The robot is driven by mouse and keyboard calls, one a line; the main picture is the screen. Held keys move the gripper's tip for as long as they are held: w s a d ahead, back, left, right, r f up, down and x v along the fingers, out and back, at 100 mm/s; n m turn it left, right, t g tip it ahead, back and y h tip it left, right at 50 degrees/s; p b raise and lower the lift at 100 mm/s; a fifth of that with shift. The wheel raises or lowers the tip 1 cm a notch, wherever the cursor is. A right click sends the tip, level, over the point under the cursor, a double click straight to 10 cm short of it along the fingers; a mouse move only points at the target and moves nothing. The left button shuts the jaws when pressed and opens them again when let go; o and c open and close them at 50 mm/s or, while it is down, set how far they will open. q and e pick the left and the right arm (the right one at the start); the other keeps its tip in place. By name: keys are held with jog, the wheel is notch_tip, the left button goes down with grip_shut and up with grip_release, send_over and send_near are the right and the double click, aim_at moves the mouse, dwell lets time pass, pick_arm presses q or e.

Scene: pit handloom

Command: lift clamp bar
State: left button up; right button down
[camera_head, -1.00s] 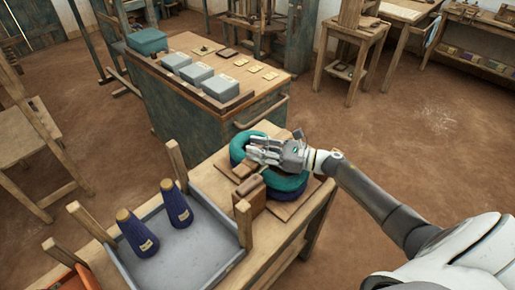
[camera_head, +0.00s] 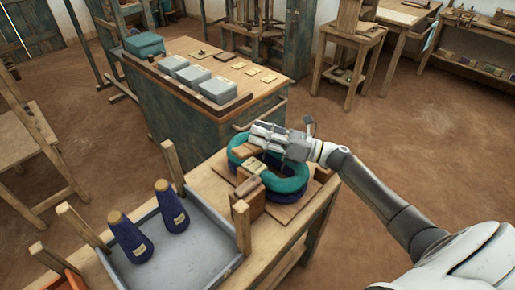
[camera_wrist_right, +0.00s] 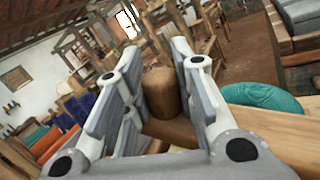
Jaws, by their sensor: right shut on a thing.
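My right gripper (camera_head: 262,135) is over the far side of a teal yarn ring (camera_head: 290,185). It is shut on a brown wooden bar, taken to be the clamp bar (camera_head: 243,150), which shows just below the fingers. In the right wrist view, a rounded wooden piece (camera_wrist_right: 162,92) sits between the two fingers. The fingers hide part of the bar, so I cannot tell how far it is clear of the ring. A dark blue ring lies under the teal one, on a wooden board. My left gripper is not in view.
A wooden block (camera_head: 248,195) with a labelled top stands at the ring's near side. A grey tray (camera_head: 205,262) with corner posts holds two dark blue cones (camera_head: 128,238). Behind is a cabinet (camera_head: 185,125) with grey boxes (camera_head: 220,90). Open floor lies to the right.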

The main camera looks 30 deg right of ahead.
jog(key=w+d+r+m+t+h+b, duration=0.2)
jog(key=w+d+m+t+h+b, duration=0.1)
jog(key=d+m, duration=0.6)
jog(key=w+d+r+m+t+h+b, duration=0.2)
jog(key=d+m+t+h, duration=0.3)
jog(key=d+m, duration=0.4)
jog(key=shift+w+d+m+t+h+b, duration=0.4)
jog(key=shift+w+m+h+b, duration=0.4)
jog(key=shift+m, duration=2.5)
jog(key=c, duration=1.2)
grip_release()
jog(key=shift+d+f, duration=0.1)
jog(key=shift+f, duration=0.05)
jog(key=shift+o, duration=0.2)
jog(key=shift+s, duration=0.15)
